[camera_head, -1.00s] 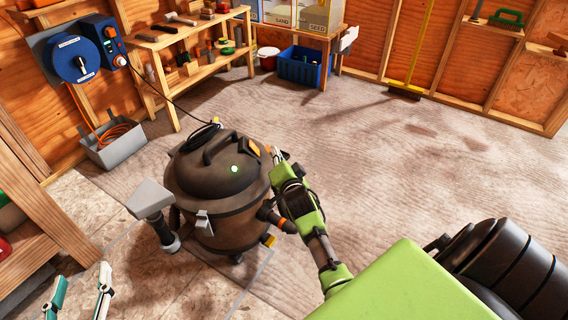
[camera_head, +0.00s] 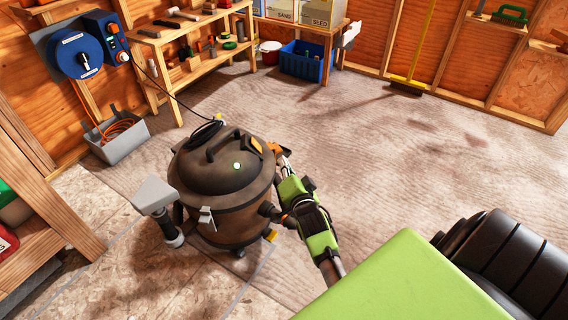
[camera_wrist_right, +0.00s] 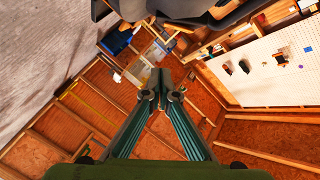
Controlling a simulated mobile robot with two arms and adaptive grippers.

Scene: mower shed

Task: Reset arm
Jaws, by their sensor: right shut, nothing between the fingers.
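My right arm comes in from the lower right of the head view. Its gripper (camera_head: 283,160) is beside the right side of the dark shop vacuum (camera_head: 225,205); whether it touches the vacuum is unclear. In the right wrist view, the two teal fingers of this gripper (camera_wrist_right: 160,85) meet at their tips with nothing between them. The vacuum stands upright on the floor with a green light on its lid. My left gripper is not in view.
A grey nozzle (camera_head: 153,196) stands at the vacuum's left. A wooden shelf (camera_head: 190,35), a blue crate (camera_head: 300,65) and a grey bin (camera_head: 120,145) line the walls. Floor to the right is clear.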

